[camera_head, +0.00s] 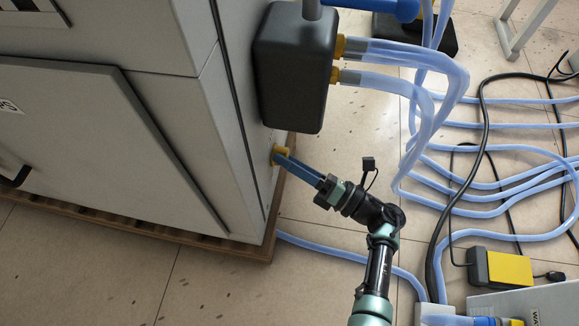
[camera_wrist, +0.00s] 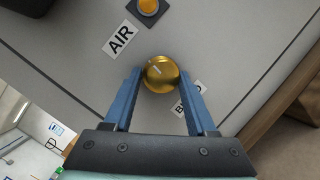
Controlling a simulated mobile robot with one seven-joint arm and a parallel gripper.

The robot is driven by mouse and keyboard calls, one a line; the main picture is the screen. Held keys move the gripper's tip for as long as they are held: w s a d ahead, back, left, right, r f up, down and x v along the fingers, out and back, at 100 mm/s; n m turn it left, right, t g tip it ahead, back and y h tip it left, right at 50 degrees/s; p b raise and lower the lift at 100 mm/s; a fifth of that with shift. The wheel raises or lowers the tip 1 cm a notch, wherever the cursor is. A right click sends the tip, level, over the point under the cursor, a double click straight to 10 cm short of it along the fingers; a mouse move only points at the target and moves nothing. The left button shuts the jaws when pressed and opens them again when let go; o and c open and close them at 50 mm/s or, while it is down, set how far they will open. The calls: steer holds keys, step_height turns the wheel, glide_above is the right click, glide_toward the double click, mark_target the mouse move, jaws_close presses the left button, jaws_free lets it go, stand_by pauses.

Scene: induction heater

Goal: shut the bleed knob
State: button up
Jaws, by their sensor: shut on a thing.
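The bleed knob (camera_wrist: 161,73) is a round, shiny brass knob on the grey cabinet wall, beside a white label (camera_wrist: 190,97) that is partly hidden by a finger. My gripper (camera_wrist: 158,82) has its two blue fingers on either side of the knob, shut on it. In the head view the knob (camera_head: 280,155) shows as a small brass piece low on the cabinet's side, and my gripper (camera_head: 284,160) reaches it from the lower right. The knob's exact turn cannot be told.
An orange button (camera_wrist: 149,5) and an AIR label (camera_wrist: 121,38) are on the same panel. A black box (camera_head: 292,65) with clear blue hoses (camera_head: 430,80) juts out above my gripper. Hoses, black cables and a yellow-topped pedal (camera_head: 508,268) lie on the floor at right. A wooden pallet (camera_head: 262,250) edges the cabinet's base.

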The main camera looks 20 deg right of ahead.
steer(key=shift+w+a+f+n+b, duration=0.2)
steer(key=shift+f+n+b, duration=0.25)
steer(key=shift+n+b, duration=0.4)
steer(key=shift+r+n+y, duration=0.1)
steer(key=shift+n+y, duration=0.15)
steer(key=shift+y, duration=0.15)
steer(key=shift+r+b, duration=0.1)
steer(key=shift+b, duration=0.2)
steer(key=o, duration=1.3)
steer(key=shift+d, duration=0.1)
steer(key=shift+d+r, duration=0.1)
steer(key=p+v, duration=0.1)
steer(key=v, duration=1.2)
steer(key=shift+p, duration=0.3)
